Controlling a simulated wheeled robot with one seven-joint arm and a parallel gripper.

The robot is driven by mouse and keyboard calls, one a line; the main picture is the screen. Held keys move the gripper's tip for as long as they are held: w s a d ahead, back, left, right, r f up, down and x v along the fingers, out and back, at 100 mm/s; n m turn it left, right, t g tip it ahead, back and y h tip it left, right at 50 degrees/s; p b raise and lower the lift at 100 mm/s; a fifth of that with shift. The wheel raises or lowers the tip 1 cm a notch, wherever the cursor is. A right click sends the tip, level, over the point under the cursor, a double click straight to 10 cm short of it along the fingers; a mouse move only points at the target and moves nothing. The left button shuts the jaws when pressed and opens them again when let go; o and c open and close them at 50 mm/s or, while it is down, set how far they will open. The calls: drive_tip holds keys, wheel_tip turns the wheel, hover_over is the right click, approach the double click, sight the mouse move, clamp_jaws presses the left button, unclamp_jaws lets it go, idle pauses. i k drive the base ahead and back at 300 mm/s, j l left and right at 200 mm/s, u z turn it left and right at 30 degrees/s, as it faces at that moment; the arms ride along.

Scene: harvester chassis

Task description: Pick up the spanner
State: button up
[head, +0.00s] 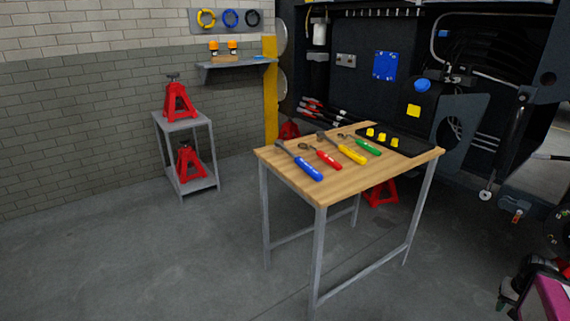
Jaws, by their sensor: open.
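Several hand tools with coloured handles lie side by side on a wooden-topped table. They are a blue-handled tool (307,168), a red-handled tool (328,160), a yellow-handled tool (352,154) and a green-handled tool (368,147). Their metal heads point to the back left. The red-handled one has a rounded, ring-like head, which looks like a spanner, but the heads are too small to be sure which tool is the spanner. I cannot make out my gripper in the head view.
The table (335,187) has thin grey legs. A dark mat (405,147) with yellow pieces covers its back right. A grey stand (183,123) holds red jacks at left. The dark machine (345,90) stands behind. Grey floor (170,260) is clear in front and left.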

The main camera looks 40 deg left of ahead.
sight(329, 159)
drive_tip(key=u, duration=1.7)
drive_tip(key=l+z, duration=0.15)
drive_tip(key=z, duration=1.25)
drive_tip(key=i+l+z, duration=0.1)
drive_tip(key=l, duration=0.2)
drive_tip(key=i+l+z, duration=0.1)
drive_tip(key=l, duration=0.2)
drive_tip(key=i+l+z, duration=0.1)
drive_tip(key=u, duration=0.45)
drive_tip(key=l+u, duration=0.1)
drive_tip(key=u, duration=0.75)
drive_tip(key=l+u, duration=0.1)
drive_tip(key=u, duration=0.8)
drive_tip(key=l, duration=0.1)
